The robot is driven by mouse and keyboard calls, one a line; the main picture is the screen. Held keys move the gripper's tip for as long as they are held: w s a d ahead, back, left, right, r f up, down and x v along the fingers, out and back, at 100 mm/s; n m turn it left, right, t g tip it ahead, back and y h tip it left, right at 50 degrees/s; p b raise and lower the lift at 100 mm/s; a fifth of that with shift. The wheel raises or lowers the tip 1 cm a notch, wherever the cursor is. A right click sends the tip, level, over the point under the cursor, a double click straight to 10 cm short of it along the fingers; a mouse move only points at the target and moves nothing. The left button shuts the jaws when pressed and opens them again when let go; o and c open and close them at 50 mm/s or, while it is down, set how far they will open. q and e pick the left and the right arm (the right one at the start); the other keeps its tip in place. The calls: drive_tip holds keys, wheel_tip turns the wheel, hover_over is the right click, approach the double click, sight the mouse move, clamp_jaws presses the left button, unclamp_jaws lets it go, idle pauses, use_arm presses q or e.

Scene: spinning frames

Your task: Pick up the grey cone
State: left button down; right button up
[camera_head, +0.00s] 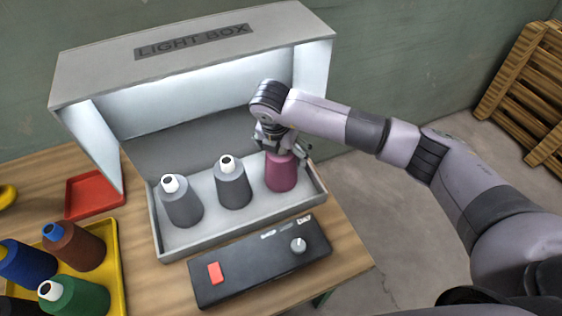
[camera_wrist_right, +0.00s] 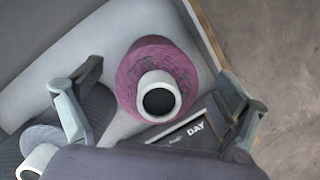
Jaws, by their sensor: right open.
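Two grey cones of yarn with white tops stand upright in the light box tray in the head view: one at the left (camera_head: 183,208) and one in the middle (camera_head: 232,188). A pink-purple cone (camera_head: 281,175) stands at the tray's right end. My right gripper (camera_head: 281,148) is open and empty over the pink-purple cone. In the right wrist view its fingers are spread on either side of the pink-purple cone (camera_wrist_right: 150,68), apart from it. A grey cone (camera_wrist_right: 85,115) lies partly behind the left finger there. My left gripper is out of view.
The light box (camera_head: 200,40) rises behind the tray (camera_head: 215,238). A black control panel (camera_head: 250,270) with a red switch and knob lies in front. A yellow tray (camera_head: 118,265) of several coloured cones and a red tray (camera_head: 90,194) are at left.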

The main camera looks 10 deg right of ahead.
drive_tip(key=shift+w+f, duration=0.25)
drive_tip(key=shift+f, duration=0.35)
drive_tip(key=shift+w+d+f, duration=0.1)
drive_tip(key=shift+w+f, duration=0.05)
drive_tip(key=shift+f, duration=0.15)
drive_tip(key=shift+c, duration=1)
drive_tip(key=c, duration=0.9)
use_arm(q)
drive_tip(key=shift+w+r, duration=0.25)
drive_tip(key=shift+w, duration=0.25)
use_arm(e)
drive_tip(key=shift+r, duration=0.1)
drive_tip(key=c, duration=0.7)
